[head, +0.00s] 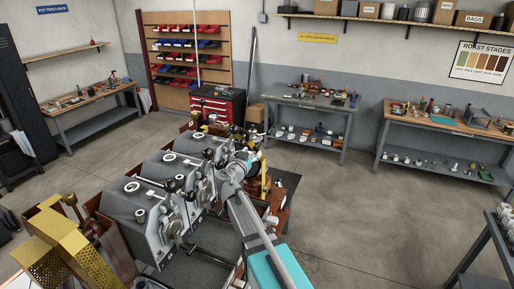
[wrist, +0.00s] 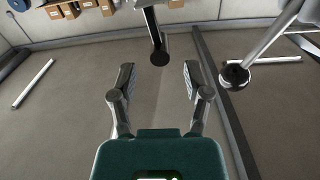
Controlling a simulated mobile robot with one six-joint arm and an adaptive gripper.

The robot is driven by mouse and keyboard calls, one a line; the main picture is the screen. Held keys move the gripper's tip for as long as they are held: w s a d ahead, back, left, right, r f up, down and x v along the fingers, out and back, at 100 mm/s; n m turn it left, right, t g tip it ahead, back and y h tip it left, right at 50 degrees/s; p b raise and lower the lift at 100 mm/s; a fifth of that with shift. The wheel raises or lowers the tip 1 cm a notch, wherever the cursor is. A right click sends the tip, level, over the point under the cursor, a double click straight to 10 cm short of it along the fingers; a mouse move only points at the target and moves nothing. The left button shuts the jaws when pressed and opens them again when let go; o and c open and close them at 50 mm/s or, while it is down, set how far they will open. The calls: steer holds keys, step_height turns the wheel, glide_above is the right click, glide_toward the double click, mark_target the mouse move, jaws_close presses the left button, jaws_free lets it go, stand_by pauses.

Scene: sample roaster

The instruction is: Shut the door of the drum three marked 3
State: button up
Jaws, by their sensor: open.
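The sample roaster stands in the lower left of the head view, with a row of grey drum housings (head: 135,199). Dark knobs and round drum fronts (head: 172,226) show along its right side. I cannot read any number, so I cannot tell which is drum three or how its door stands. My gripper (wrist: 156,82) is open and empty in the wrist view. A dark-ended rod (wrist: 160,58) shows just beyond and between its fingertips. A dark ball knob (wrist: 235,75) on a metal rod is to the right. I see no contact with either.
A dark tray (head: 205,272) lies at the roaster's front. Brass perforated parts (head: 62,246) stand at lower left. A grey bench (head: 310,103) and a wood-topped bench (head: 440,121) stand at the back. The floor (head: 345,205) to the right is clear.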

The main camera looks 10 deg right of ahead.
mark_target(256, 147)
steer(key=shift+x, duration=2.5)
steer(key=shift+c, duration=0.2)
jaws_close()
